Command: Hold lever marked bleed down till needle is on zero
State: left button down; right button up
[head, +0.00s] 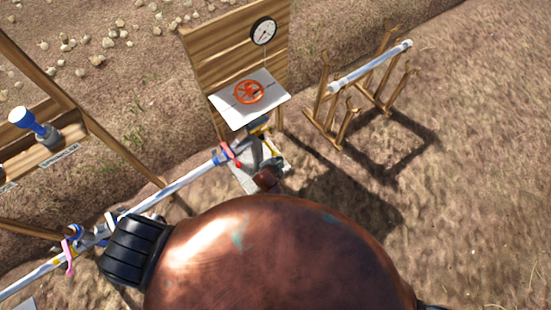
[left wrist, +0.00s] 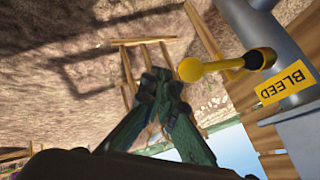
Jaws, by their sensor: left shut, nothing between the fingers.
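The bleed lever (left wrist: 225,65) shows in the left wrist view as a yellow bar with a round knob, its dark pivot end beside a grey pipe (left wrist: 265,25). A yellow label (left wrist: 284,82) reads BLEED. My left gripper (left wrist: 158,76) is shut and empty; its tips appear just beside the knob, apart from it in the picture. In the head view my left gripper (head: 257,155) is below the white panel, which partly hides the lever area. The round white gauge (head: 264,31) is on the wooden board; its needle is too small to read surely. My right gripper is out of view.
A wooden rack (head: 325,112) with a pale tube (head: 370,66) stands to the right. Bare ground lies right.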

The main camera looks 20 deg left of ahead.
pick_arm(q)
jog(key=s+f+p+v, duration=0.1)
jog(key=v, duration=0.7)
jog(key=shift+s+d+r+p, duration=0.3)
jog(key=shift+d, duration=0.05)
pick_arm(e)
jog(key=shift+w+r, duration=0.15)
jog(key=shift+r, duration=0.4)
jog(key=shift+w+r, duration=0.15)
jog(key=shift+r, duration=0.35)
pick_arm(q)
jog(key=s+a+f+n+g, duration=0.2)
jog(key=s+a+f, duration=0.3)
jog(key=s+f, duration=0.55)
jog(key=s+a+f+n+g, duration=0.15)
jog(key=s+a+f, duration=0.35)
jog(key=s+f, duration=0.6)
jog(key=s+a+f+n+g, duration=0.1)
jog(key=s+a+f, duration=0.2)
jog(key=s, duration=0.5)
jog(key=s+a+f+n+g, duration=0.1)
jog(key=s+a+f+n, duration=0.1)
jog(key=s, duration=0.5)
jog(key=s+a+f+n+g, duration=0.1)
jog(key=s+a+f+g, duration=0.1)
jog(key=s+a+f, duration=0.3)
jog(key=s, duration=0.3)
jog(key=shift+s+y, duration=0.35)
jog(key=shift+y, duration=0.05)
